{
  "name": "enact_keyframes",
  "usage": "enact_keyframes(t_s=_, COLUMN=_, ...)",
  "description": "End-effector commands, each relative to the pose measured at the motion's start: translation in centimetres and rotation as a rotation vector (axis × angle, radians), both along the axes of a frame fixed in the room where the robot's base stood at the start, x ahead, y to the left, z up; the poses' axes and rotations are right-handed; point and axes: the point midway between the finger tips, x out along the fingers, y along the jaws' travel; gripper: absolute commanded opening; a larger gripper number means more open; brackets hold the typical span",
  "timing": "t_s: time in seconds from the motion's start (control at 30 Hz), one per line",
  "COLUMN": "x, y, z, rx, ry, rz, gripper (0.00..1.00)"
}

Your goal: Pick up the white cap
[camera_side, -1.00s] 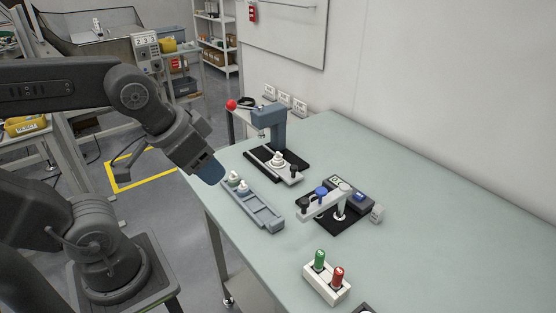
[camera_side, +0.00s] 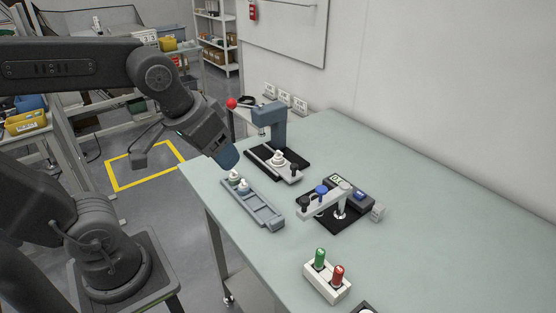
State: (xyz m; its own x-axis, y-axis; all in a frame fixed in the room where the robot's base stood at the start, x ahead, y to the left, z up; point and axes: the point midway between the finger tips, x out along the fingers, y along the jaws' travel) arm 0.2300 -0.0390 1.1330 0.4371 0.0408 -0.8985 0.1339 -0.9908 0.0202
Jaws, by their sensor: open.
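A grey tray (camera_side: 262,213) lies on the pale green table. Two small parts with white tops stand at its far left end. The nearer one (camera_side: 243,187) looks white on top; the farther one (camera_side: 234,176) has a greenish lower part. Which of them is the white cap I cannot tell. My gripper (camera_side: 228,160) is open and empty, just above and behind the tray's far left end. Its fingertips are too small to make out clearly.
A grey press (camera_side: 271,124) with a red ball handle stands behind the tray. A fixture with a blue knob (camera_side: 321,191) stands to the right. The table's right side is clear.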

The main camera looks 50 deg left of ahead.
Motion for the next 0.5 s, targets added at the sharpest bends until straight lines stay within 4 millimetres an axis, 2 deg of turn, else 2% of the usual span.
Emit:
enact_keyframes(t_s=0.13, x=5.0, y=1.7, z=0.6, rx=-0.024, ry=0.057, rz=0.217, gripper=0.62)
enact_keyframes(t_s=0.27, x=9.7, y=3.6, z=0.3, rx=-0.038, ry=0.088, rz=0.425, gripper=0.62)
enact_keyframes(t_s=0.37, x=13.3, y=5.2, z=-0.6, rx=-0.043, ry=0.102, rz=0.587, gripper=0.62)
enact_keyframes(t_s=0.5, x=18.1, y=7.5, z=-2.8, rx=-0.041, ry=0.107, rz=0.809, gripper=0.62)
